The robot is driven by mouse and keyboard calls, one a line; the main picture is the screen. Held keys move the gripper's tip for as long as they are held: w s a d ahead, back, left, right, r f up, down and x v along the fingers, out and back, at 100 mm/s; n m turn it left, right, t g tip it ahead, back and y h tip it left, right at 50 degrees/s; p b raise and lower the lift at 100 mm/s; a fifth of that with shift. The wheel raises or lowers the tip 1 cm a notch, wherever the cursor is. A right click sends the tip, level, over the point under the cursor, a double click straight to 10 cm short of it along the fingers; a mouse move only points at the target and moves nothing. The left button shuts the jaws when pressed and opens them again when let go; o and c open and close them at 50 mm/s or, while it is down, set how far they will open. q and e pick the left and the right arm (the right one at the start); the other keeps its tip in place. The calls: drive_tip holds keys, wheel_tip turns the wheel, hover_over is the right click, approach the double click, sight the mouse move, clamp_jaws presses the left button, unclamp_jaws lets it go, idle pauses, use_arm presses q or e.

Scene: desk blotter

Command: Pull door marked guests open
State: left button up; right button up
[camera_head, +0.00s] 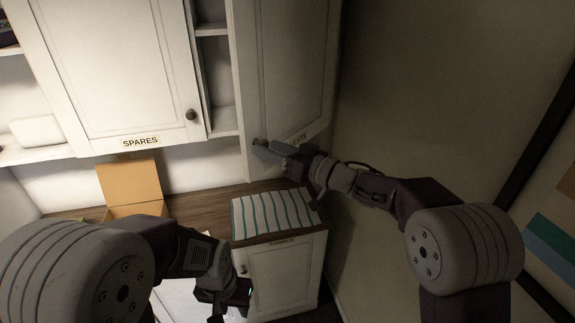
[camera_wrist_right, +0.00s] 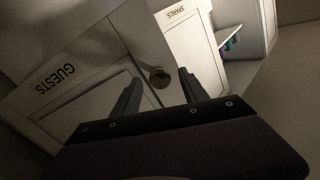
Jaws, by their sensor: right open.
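The white door marked GUESTS (camera_head: 292,60) is at the upper right of the head view. Its label (camera_wrist_right: 58,78) reads clearly in the right wrist view, and my arm partly covers it in the head view. Its round knob (camera_wrist_right: 160,78) is near the door's lower corner. My right gripper (camera_head: 264,147) is at the knob. In the right wrist view the fingers (camera_wrist_right: 161,94) are spread, with the knob showing between and beyond the tips. Contact cannot be told. My left gripper (camera_head: 230,304) is low in the head view, away from the door; its jaws are unclear.
A white door marked SPARES (camera_head: 115,60) is left of open shelves (camera_head: 215,70). Below are a wooden counter (camera_head: 195,207), an open cardboard box (camera_head: 130,181), a striped cloth (camera_head: 272,212) and a lower cabinet (camera_head: 285,272). A wall (camera_head: 400,100) stands close on the right.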

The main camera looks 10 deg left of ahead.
drive_tip(key=b+v, duration=0.7)
drive_tip(key=b, duration=0.5)
drive_tip(key=shift+r, duration=0.1)
drive_tip(key=shift+c, duration=0.3)
